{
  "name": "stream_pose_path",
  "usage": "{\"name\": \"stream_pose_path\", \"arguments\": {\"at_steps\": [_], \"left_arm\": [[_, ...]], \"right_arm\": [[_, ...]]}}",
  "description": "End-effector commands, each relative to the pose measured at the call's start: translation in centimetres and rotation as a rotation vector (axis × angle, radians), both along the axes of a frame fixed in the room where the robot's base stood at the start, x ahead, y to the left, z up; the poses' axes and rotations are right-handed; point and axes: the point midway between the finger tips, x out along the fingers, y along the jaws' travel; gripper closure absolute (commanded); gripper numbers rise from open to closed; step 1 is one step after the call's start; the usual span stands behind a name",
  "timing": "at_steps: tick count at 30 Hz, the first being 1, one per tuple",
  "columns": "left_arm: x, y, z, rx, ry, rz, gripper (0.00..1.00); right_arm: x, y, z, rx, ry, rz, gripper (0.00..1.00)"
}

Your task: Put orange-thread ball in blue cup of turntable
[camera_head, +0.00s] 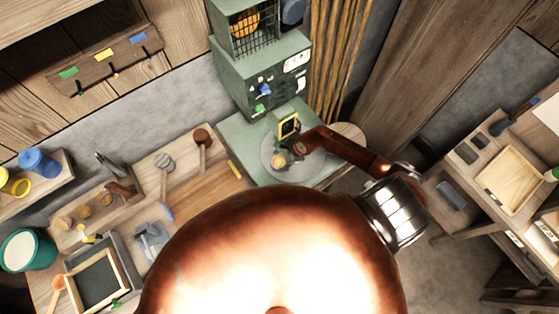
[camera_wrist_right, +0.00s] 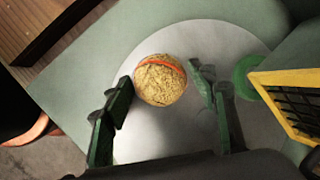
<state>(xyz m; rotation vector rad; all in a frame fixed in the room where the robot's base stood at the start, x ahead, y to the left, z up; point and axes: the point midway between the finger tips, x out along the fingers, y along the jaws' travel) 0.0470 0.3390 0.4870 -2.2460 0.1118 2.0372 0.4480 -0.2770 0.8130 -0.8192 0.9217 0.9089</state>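A tan ball with an orange thread band (camera_wrist_right: 160,80) sits over a grey round disc (camera_wrist_right: 200,35). The ball (camera_head: 278,160) and the disc (camera_head: 312,168) also show in the head view. My right gripper (camera_wrist_right: 160,82) has its green fingers spread on either side of the ball, with narrow gaps between them and it. Whether the ball rests on the disc or in a holder is hidden. I see no blue cup on the disc. My left gripper is not in view.
A yellow-framed black grid (camera_wrist_right: 290,95) stands close to the right of my right gripper. A green machine cabinet (camera_head: 265,80) stands behind the disc. A blue cup (camera_head: 38,162) sits on a shelf at the far left. Tools and a framed tray (camera_head: 98,278) crowd the left bench.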

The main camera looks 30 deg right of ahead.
Motion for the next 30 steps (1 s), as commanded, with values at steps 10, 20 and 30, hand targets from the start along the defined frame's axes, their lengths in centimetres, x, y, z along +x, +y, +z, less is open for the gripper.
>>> {"name": "stream_pose_path", "arguments": {"at_steps": [10,20,30], "left_arm": [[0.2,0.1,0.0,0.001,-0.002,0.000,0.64],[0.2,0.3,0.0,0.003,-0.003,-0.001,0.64],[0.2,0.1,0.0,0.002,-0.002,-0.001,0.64]], "right_arm": [[0.0,0.0,0.0,0.000,0.000,0.000,0.35],[-1.0,-1.0,2.6,-0.005,0.001,0.002,0.35],[-3.1,-2.9,8.8,-0.003,-0.001,0.002,0.35]]}}
